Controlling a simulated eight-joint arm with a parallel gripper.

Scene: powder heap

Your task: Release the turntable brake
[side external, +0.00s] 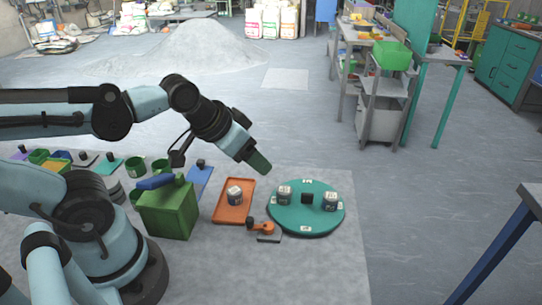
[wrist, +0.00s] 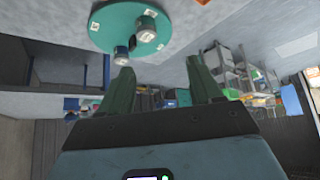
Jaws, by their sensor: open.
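The turntable is a round teal disc (side external: 285,220) on the floor mat, right of the orange tray. It bears two grey jars (side external: 284,193) (side external: 330,202), a black block (side external: 307,198) between them and white labels near its rim. An orange lever with a dark knob (side external: 264,228), seemingly the brake, sits on a small grey plate at the disc's front left edge. My gripper (side external: 263,167) is above and behind the lever, apart from it. In the wrist view its two green fingers (wrist: 160,64) are spread and empty, with the disc (wrist: 105,30) beyond; I cannot make out the lever there.
An orange tray (side external: 222,215) holding a jar (side external: 235,195) lies left of the lever. A green box (side external: 168,215) with a blue handle stands farther left. A pale powder heap (side external: 190,47) is at the back. Floor right of the turntable is clear; a table (side external: 530,200) stands at the right edge.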

